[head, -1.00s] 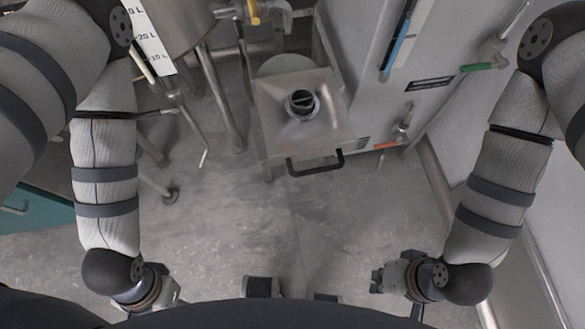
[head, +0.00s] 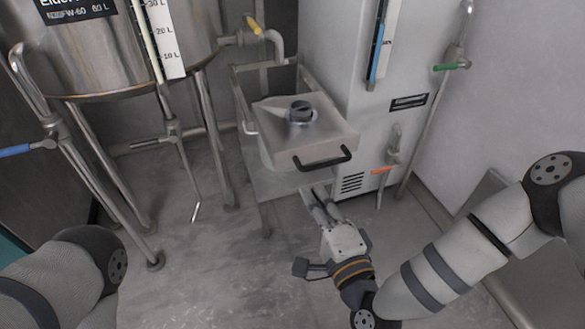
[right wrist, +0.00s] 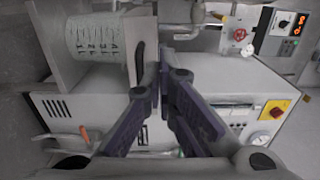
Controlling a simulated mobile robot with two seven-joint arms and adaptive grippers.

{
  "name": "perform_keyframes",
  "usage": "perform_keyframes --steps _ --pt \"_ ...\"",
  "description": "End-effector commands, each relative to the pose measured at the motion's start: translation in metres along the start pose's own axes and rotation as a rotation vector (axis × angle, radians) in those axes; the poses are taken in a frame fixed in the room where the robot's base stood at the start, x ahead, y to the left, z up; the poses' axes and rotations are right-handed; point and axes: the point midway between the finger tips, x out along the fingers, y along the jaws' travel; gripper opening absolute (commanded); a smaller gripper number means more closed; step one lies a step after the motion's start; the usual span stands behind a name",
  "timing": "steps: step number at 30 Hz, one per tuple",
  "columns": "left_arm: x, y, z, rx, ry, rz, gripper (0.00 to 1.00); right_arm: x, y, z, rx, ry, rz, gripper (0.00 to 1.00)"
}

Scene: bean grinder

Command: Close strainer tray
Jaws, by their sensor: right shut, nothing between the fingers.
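The strainer tray (head: 272,118) is a square metal tray with a round dark-capped opening on top and a black handle (head: 322,159) on its front. It juts out from a metal frame beside the grey machine. My right gripper (head: 318,192) is just below the handle, fingers together and empty, apparently apart from it. In the right wrist view, my right gripper (right wrist: 160,68) is close to the right of the black handle (right wrist: 140,66), and a perforated round strainer (right wrist: 92,42) shows at the upper left. My left gripper is out of view.
A large steel tank (head: 110,50) on legs stands at the left, with pipes and valves. The grey machine (head: 345,100) with an orange-handled valve (head: 384,170) stands right of the tray. The floor (head: 200,260) in front is clear.

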Motion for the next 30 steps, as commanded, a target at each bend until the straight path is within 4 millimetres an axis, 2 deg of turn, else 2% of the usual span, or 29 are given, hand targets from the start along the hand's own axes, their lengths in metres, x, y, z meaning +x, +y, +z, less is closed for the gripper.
perform_keyframes --steps 9,15,21,30 --pt "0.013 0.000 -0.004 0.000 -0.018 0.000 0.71 0.070 0.004 0.001 -0.004 -0.001 0.002 0.00" --pt "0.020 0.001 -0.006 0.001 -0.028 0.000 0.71 0.103 0.004 0.001 -0.003 -0.001 0.005 0.00" --pt "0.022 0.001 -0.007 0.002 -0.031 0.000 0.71 0.115 0.003 0.000 -0.003 -0.001 0.006 0.00" --pt "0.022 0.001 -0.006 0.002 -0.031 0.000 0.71 0.116 0.002 0.001 -0.004 -0.002 0.006 0.00"
